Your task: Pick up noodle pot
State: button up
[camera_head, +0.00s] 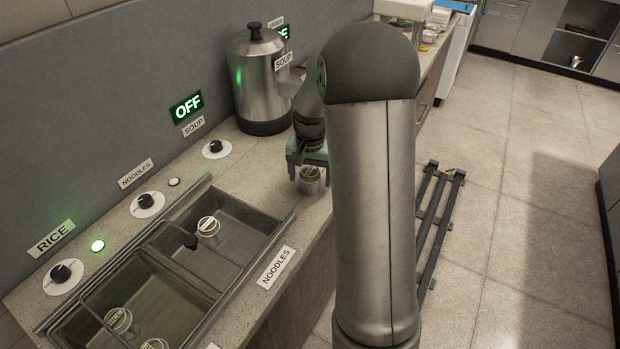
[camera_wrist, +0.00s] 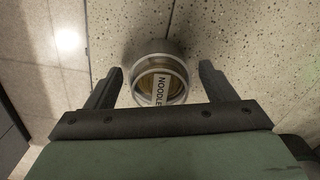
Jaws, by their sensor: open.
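A small round metal pot labelled NOODLE, the rest of the word cut off, is the noodle pot (camera_wrist: 158,88). It stands on the counter near its front edge, and shows below my gripper in the head view (camera_head: 311,181). My gripper (camera_head: 306,163) is open over it. In the wrist view, the fingertips of my gripper (camera_wrist: 160,72) lie on either side of the pot, with a visible gap on each side. I cannot tell how far the fingertips are above the counter. My arm hides part of the counter right of the pot.
A noodle well (camera_head: 249,216) holds another labelled pot (camera_head: 208,227). A rice well (camera_head: 178,273) in front of it holds more pots. A tall soup kettle (camera_head: 262,85) stands behind my gripper. Counter (camera_head: 236,150) is bare between kettle and wells.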

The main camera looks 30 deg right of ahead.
jog(key=shift+f, duration=0.1)
jog(key=shift+c, duration=0.4)
jog(key=c, duration=1.1)
